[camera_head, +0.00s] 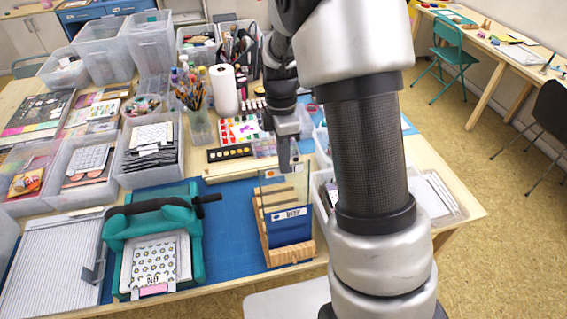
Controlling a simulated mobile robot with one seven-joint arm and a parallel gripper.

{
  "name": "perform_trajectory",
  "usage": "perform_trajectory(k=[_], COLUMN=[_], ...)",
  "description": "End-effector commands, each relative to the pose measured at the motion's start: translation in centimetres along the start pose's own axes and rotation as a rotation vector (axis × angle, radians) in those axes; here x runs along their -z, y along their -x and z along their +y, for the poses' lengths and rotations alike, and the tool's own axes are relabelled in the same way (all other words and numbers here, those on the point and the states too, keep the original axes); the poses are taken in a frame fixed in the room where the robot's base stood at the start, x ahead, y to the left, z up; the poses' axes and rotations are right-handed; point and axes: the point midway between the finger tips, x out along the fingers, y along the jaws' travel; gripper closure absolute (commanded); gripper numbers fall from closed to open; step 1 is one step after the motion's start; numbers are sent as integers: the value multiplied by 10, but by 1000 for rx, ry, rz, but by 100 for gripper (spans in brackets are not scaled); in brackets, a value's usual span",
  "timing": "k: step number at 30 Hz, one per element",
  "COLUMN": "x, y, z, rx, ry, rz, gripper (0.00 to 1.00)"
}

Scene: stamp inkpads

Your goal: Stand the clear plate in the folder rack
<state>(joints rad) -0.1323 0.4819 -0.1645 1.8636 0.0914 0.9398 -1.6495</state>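The wooden folder rack (304,250) stands on the blue mat near the table's front edge. A dark blue folder or card with a white label (291,214) stands in its front part. A see-through, upright sheet that looks like the clear plate (297,188) rises above the blue card; its lower part is hidden behind the card. My gripper (285,168) points down at the plate's top edge and overlaps it in the picture. The fingers look close together, but whether they grip the plate or are just beside it cannot be told.
A teal die-cutting machine (190,238) with a long black handle stands left of the rack. Clear bins (440,214) stand to the right, partly behind my arm. Bare blue mat (232,240) shows between machine and rack.

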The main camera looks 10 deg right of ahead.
Motion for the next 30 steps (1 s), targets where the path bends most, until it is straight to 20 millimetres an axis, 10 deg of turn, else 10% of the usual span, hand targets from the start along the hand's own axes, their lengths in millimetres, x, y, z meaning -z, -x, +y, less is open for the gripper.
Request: perform_trajectory(k=[17, 30], x=[0, 0], y=[-9, -54], z=[2, 2], rx=[4, 5], ry=[-2, -2], rz=[4, 4], gripper=[100, 100])
